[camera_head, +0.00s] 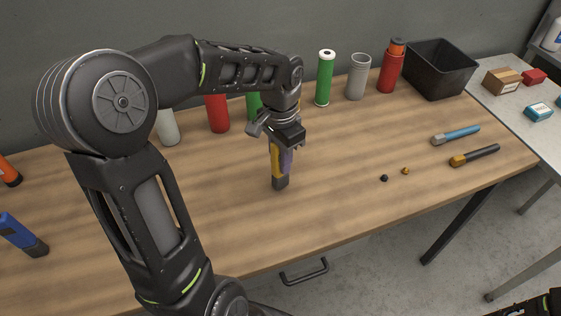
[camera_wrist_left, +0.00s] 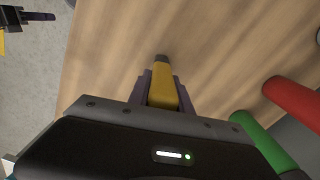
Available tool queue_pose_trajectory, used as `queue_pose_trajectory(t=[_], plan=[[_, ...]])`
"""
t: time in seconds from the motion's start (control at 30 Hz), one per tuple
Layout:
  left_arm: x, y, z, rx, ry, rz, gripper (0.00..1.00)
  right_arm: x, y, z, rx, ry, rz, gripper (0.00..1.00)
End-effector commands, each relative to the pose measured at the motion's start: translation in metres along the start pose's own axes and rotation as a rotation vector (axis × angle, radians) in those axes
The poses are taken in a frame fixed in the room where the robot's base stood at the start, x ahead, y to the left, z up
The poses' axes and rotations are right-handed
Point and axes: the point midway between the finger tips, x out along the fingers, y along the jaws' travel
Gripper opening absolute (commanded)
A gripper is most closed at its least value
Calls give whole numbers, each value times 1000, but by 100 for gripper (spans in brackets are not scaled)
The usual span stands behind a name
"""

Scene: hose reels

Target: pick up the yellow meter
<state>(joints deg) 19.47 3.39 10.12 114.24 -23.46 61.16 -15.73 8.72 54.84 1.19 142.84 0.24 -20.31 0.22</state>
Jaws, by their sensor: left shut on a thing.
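The yellow meter (camera_head: 275,160) is a slim yellow stick with a dark lower end, held roughly upright over the middle of the wooden table. My left gripper (camera_head: 282,155) is shut on it from above, with purple fingers on its sides. In the left wrist view, the yellow meter (camera_wrist_left: 164,90) lies between the fingers of my left gripper (camera_wrist_left: 160,88), its dark end pointing away from the palm. I cannot tell whether that end touches the table. My right gripper (camera_wrist_left: 38,16) shows small at the upper left of the left wrist view; its opening is unclear.
Green (camera_head: 325,80), grey (camera_head: 358,78) and red (camera_head: 391,70) cylinders stand along the back of the table (camera_head: 340,220), beside a black bin (camera_head: 440,70). A blue tool (camera_head: 456,135), a dark-yellow tool (camera_head: 474,156) and two small bits lie at right. The front middle is clear.

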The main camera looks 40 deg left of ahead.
Motion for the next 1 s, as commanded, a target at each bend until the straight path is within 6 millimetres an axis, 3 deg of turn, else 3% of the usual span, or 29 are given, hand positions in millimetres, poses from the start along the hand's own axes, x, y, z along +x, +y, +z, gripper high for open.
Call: queue_pose_trajectory(t=[0.5, 1.0], plan=[[-86, 0, -1, 1, 3, 0, 0, 7, 2, -1, -2, 2, -3, 0], [-92, 0, 0, 0, 1, 1, 0, 7, 2, -1, -2, 2, -3, 0]])
